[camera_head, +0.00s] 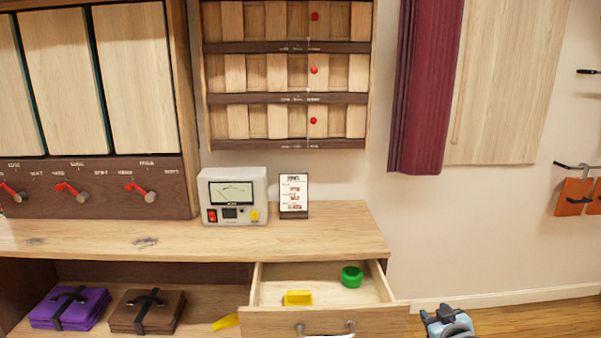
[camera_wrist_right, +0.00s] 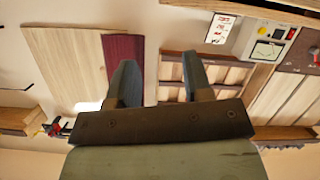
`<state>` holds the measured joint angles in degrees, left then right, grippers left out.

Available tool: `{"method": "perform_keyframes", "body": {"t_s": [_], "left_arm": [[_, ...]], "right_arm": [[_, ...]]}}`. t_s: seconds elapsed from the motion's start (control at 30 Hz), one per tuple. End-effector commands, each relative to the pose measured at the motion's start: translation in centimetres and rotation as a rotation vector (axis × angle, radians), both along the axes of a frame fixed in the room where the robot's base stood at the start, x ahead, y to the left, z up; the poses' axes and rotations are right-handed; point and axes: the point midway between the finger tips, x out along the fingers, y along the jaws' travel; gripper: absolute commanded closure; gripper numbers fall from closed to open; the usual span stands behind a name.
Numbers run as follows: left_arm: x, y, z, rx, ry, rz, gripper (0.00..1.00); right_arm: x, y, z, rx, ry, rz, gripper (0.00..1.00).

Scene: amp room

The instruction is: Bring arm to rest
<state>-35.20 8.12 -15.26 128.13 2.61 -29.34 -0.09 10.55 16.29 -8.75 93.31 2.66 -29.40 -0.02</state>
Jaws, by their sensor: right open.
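My right gripper (camera_head: 447,318) shows at the bottom edge of the head view, to the right of the open drawer and apart from it. Only its top part is in the picture there. In the right wrist view its two fingers (camera_wrist_right: 158,72) stand apart with nothing between them. The wrist view looks toward the wall and appears turned over. My left gripper is in neither view.
An open drawer (camera_head: 328,322) holds a green round object (camera_head: 351,277) and a yellow block (camera_head: 298,298). A meter box (camera_head: 234,197) and a small sign (camera_head: 294,195) stand on the wooden counter (camera_head: 330,240). Floor (camera_head: 530,318) is clear at right.

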Motion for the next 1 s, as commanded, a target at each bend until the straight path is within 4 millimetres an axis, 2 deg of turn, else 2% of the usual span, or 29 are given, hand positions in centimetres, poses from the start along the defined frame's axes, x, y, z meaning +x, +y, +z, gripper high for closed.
{"method": "perform_keyframes", "body": {"t_s": [0.03,0.17,0.2,0.3,0.4,0.5,0.77,0.83,1.0], "left_arm": [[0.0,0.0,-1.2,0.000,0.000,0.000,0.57],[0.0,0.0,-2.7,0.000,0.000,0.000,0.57],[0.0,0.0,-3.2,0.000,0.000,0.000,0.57],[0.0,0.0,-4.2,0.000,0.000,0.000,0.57],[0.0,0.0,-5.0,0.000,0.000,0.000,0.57],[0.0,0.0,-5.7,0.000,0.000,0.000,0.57],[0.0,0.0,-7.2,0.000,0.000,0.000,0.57],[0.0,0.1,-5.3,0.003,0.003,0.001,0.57],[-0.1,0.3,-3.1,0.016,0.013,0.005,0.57]], "right_arm": [[-3.0,1.9,-3.2,0.016,0.026,0.025,0.54],[-10.6,6.4,-7.9,0.068,0.078,0.083,0.54],[-13.1,7.7,-9.1,0.088,0.095,0.099,0.54],[-18.9,10.5,-11.0,0.136,0.131,0.131,0.54],[-23.5,12.5,-11.9,0.180,0.160,0.150,0.54],[-27.2,13.9,-12.2,0.218,0.182,0.161,0.54],[-34.5,16.3,-11.9,0.303,0.230,0.169,0.54],[-34.7,16.3,-9.8,0.303,0.233,0.169,0.54],[-34.7,16.0,-7.7,0.290,0.243,0.162,0.54]]}}
